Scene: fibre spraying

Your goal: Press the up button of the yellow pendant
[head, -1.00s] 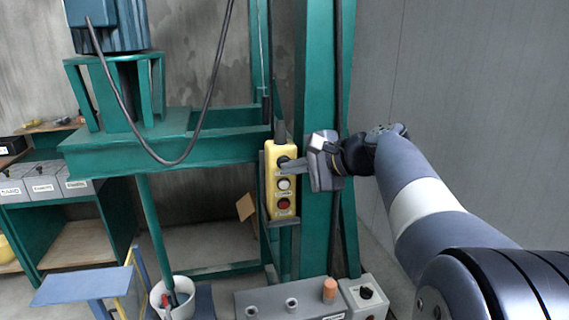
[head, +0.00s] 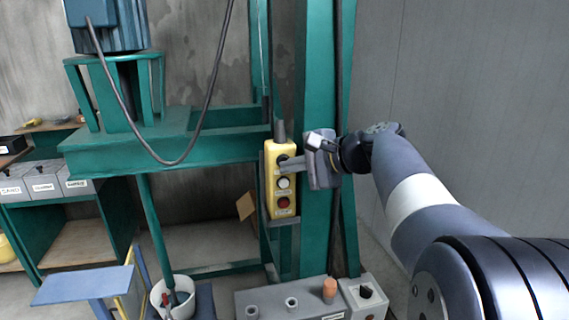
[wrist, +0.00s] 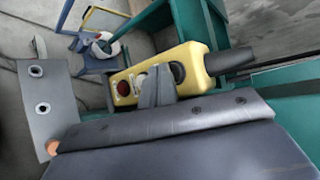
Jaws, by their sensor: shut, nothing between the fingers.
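The yellow pendant (head: 271,207) hangs upright on the green column, with a black top button (head: 283,160), a white middle button (head: 283,183) and a red bottom button (head: 284,203). My gripper (head: 284,163) is shut, and its fingertips are at the top button, partly covering it. I cannot tell whether they touch it. In the wrist view the pendant (wrist: 198,69) lies sideways behind my shut fingers (wrist: 157,78). There the red button (wrist: 123,88) and the dark top button (wrist: 178,73) show, while the fingers hide most of the middle one.
A grey box (head: 262,303) with round sockets and an orange knob is below. A white bucket (head: 184,285) stands at lower left. A loose cable (head: 205,105) hangs left of the pendant.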

